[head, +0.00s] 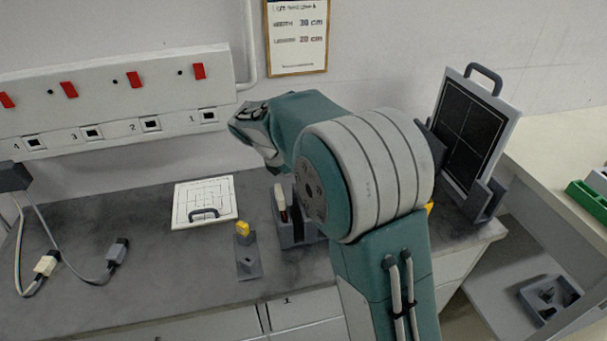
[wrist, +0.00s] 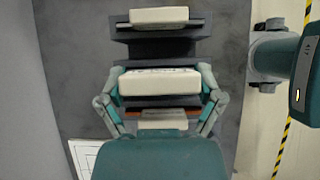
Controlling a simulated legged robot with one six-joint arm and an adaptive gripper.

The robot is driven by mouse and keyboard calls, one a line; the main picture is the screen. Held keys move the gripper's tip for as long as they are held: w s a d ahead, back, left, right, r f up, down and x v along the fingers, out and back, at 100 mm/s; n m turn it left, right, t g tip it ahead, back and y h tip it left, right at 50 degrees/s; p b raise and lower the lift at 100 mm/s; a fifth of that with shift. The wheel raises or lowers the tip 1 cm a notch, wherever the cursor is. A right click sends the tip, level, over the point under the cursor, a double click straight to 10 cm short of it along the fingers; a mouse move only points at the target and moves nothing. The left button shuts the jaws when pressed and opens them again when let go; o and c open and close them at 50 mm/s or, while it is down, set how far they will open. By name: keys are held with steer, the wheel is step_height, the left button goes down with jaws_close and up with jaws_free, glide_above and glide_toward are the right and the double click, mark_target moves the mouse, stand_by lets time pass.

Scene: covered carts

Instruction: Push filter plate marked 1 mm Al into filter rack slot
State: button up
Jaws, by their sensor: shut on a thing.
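In the wrist view my gripper (wrist: 161,86) is shut on the cream top block of a filter plate (wrist: 160,80), one finger at each end. Small dark marking shows on this block, too blurred to read. The plate is over or in the dark grey filter rack (wrist: 152,49); how deep it sits I cannot tell. In the head view the rack (head: 291,236) stands on the bench, partly behind my arm. A cream-topped, reddish-brown plate (head: 281,202) stands at its left. My gripper's fingers are hidden there.
In the wrist view, other cream blocks are at the rack's far end (wrist: 159,16) and near end (wrist: 163,119). A yellow-topped grey fixture (head: 246,252) and a white gridded plate (head: 204,202) lie left of the rack. A framed dark panel (head: 468,132) stands right of my arm.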

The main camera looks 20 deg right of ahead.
steer(key=shift+f, duration=2.5)
steer(key=o, duration=1)
steer(key=v, duration=1.2)
